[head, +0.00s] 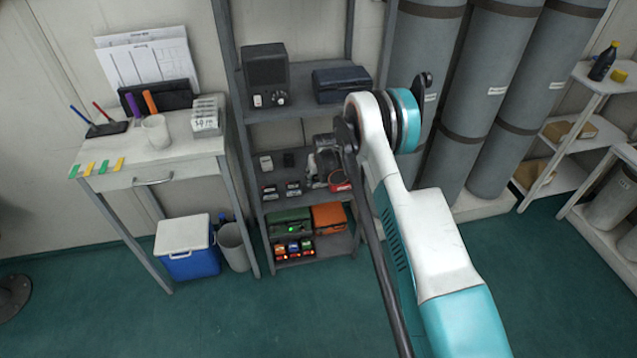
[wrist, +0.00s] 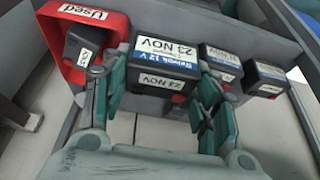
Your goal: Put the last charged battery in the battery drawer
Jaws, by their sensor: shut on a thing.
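My gripper (wrist: 160,84) is shut on a dark battery (wrist: 166,62) with a white label reading "23 NOV" and a blue strip reading "12 V". One finger is on each side of it; I cannot tell whether it still touches the shelf. Two similar batteries stand to its right in the wrist view, a nearer one (wrist: 222,62) and a farther one (wrist: 266,80). In the head view my gripper (head: 322,178) is by the middle shelf, partly hidden by my arm. A shut drawer with a handle (head: 152,180) is under the white desk top; I cannot read a name on it.
A red tray marked "Used" (wrist: 112,20), holding a black block (wrist: 82,45), is close left of my gripper. Below, a charger with red and green lights (head: 294,249) sits under green and orange boxes. Shelf posts flank the rack. A blue cooler (head: 186,262) stands below the desk.

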